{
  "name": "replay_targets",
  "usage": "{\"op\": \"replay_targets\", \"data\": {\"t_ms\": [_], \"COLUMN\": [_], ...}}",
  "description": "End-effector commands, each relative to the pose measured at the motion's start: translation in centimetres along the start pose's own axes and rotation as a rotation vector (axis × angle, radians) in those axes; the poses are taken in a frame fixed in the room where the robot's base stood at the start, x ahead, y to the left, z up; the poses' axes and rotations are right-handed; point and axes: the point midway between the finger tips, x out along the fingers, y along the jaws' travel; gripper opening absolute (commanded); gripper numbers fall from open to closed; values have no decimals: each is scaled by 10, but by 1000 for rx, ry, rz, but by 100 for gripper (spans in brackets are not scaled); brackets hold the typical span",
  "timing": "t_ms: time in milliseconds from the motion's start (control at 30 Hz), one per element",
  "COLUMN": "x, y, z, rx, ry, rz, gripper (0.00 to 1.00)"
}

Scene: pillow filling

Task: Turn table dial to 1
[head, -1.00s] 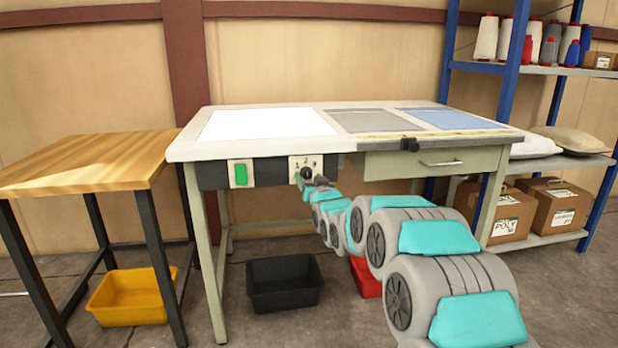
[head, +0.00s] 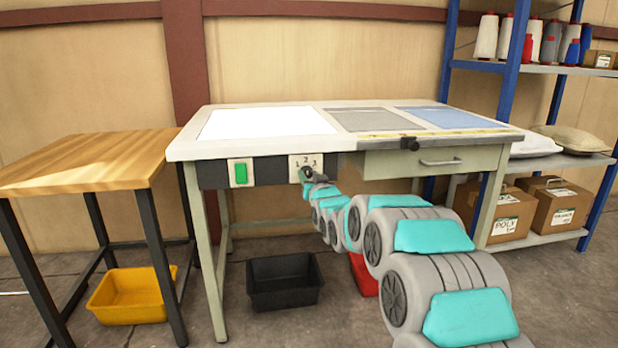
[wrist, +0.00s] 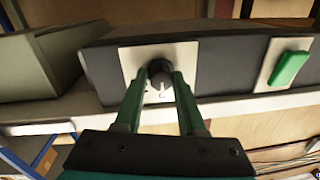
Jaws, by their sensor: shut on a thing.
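The dial is a round black knob (wrist: 160,73) on a white plate (wrist: 127,60) on the front of the worktable (head: 182,151). In the head view the plate (head: 294,161) carries small numbers, with 2 at the top and 3 at the right. My gripper (wrist: 158,82) has its two green fingers on either side of the knob, shut on it. In the head view my gripper (head: 307,179) is at the plate and covers part of the knob. I cannot tell which number the dial points to.
A green switch (head: 240,173) sits left of the dial. A drawer (head: 431,161) is to the right. A wooden side table (head: 83,158) stands at the left. Yellow (head: 131,297), black (head: 284,282) and red (head: 363,275) bins are on the floor.

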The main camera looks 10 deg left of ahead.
Motion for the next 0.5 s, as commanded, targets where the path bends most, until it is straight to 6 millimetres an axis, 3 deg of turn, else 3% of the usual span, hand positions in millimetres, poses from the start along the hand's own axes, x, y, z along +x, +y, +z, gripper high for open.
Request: {"op": "replay_targets", "data": {"t_ms": [500], "x": [0], "y": [-1], "z": [0], "rx": [-73], "ry": [-2], "rz": [-2], "gripper": [0]}}
